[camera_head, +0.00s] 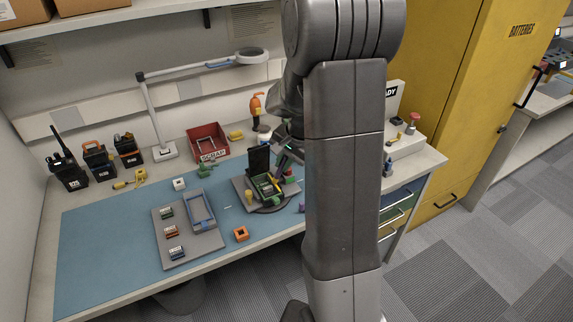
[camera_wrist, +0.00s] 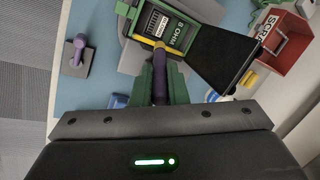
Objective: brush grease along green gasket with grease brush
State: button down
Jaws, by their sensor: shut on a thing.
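An opened radio stands on a grey plate on the blue mat, its dark lid raised. The green gasket (camera_wrist: 190,28) shows as a green rim around the radio's housing, by an "8 OHM" label; it also shows in the head view (camera_head: 264,187). My gripper (camera_wrist: 160,82) has green fingers shut on a slim dark tool that looks like the grease brush (camera_wrist: 159,88). A yellow part shows beyond the fingertips at the housing's near edge. I cannot tell whether the brush touches the gasket.
The black lid (camera_wrist: 215,58) stands close right of my fingers. A red scrap bin (camera_head: 208,142) is behind. A purple-handled tool (camera_wrist: 76,50) stands on a small grey base to the left. A grey tray (camera_head: 172,255) with several modules lies on the mat's left.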

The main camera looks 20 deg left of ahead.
jog(key=shift+w+a+r+p, duration=0.1)
jog(key=shift+w+a+p, duration=0.4)
jog(key=shift+w+a, duration=0.65)
dwell(1.7)
jog(key=shift+s, duration=0.1)
notch_tip(320, 180, up, 6)
jog(key=p, duration=0.4)
jog(key=shift+r, duration=0.1)
notch_tip(320, 180, up, 3)
jog(key=shift+f+p, duration=0.1)
jog(key=shift+p, duration=1.15)
